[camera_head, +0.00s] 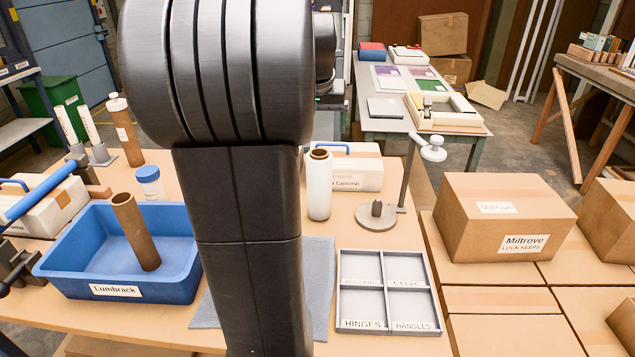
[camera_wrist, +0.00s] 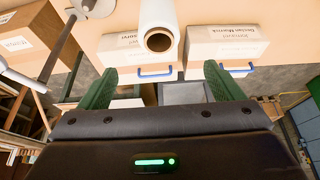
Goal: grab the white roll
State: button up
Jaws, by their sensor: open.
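The white roll (camera_head: 318,190) stands upright on the table just right of my arm in the head view, with a brown core showing at its top. In the wrist view the white roll (camera_wrist: 158,16) is at the top centre, its open end facing the camera. My gripper (camera_wrist: 161,84) has its two green fingers spread wide with nothing between them. The roll lies beyond the fingertips, roughly in line with the gap and not touching them. In the head view the gripper is hidden behind my arm.
A blue Lumbrack bin (camera_head: 120,290) holding a brown tube (camera_head: 137,232) is at left. Right of the roll are a lamp-like stand (camera_head: 376,222) and a divided tray (camera_head: 388,338). A white case with a blue handle (camera_head: 358,173) stands close behind the roll.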

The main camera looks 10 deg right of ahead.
send_near(319, 154)
notch_tip(319, 154, down, 2)
jog(key=shift+s+x, duration=0.15)
jog(key=shift+x, duration=1.5)
jog(key=shift+s+x, duration=0.1)
jog(key=shift+x, duration=1.5)
jog(key=shift+f, duration=0.1)
